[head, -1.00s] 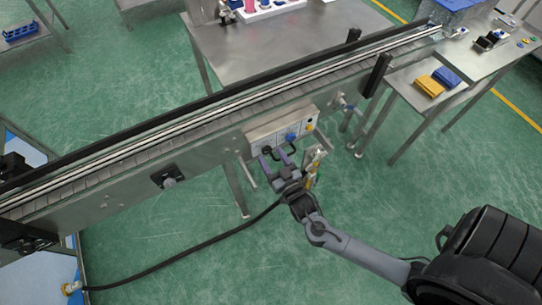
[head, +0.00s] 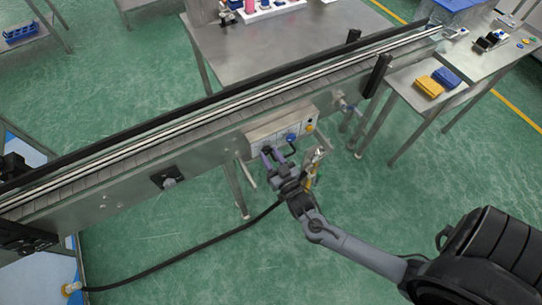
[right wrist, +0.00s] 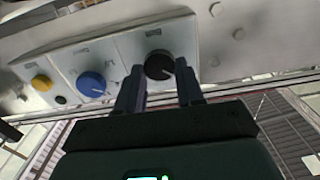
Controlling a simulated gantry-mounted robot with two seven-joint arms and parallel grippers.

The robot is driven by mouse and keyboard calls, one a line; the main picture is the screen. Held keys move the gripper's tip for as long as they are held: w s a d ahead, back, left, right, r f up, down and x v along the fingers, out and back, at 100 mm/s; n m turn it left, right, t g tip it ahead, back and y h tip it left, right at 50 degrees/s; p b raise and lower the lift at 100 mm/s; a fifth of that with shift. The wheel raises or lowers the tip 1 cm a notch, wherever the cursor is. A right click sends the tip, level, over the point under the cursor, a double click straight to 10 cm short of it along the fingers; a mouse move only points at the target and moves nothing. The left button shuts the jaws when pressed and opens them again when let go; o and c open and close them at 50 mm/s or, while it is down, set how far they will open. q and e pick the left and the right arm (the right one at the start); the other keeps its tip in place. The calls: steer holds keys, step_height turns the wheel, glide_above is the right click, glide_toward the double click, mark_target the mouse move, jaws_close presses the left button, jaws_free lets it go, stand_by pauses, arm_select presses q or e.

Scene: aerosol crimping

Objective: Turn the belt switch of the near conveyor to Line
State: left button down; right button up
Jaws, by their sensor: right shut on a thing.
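The control panel (head: 280,136) is on the side of the near conveyor (head: 130,165). In the right wrist view it carries a black knob (right wrist: 158,64), a blue knob (right wrist: 91,84) and a yellow button (right wrist: 41,83). The black knob's white pointer line slants toward the lower right of that view. My right gripper (head: 271,151) is at the panel's left part, and its fingers (right wrist: 160,74) are shut on the black knob, one on each side. In the head view the gripper hides this knob. The panel labels are too small to read. My left gripper is not in view.
A small bracket with a yellow item (head: 311,172) hangs just right of my right gripper. A black sensor box (head: 168,177) sits on the conveyor side further left. A black cable (head: 185,260) runs across the green floor. The floor in front is otherwise open.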

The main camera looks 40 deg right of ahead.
steer(key=m+p, duration=0.2)
steer(key=m, duration=0.2)
steer(key=shift+r+m, duration=0.1)
steer(key=shift+m, duration=0.2)
steer(key=shift+d+m+p, duration=0.1)
steer(key=shift+m+p, duration=0.75)
steer(key=shift+m, duration=1.75)
steer(key=o, duration=1)
steer(key=shift+o, duration=0.2)
steer(key=shift+s, duration=0.1)
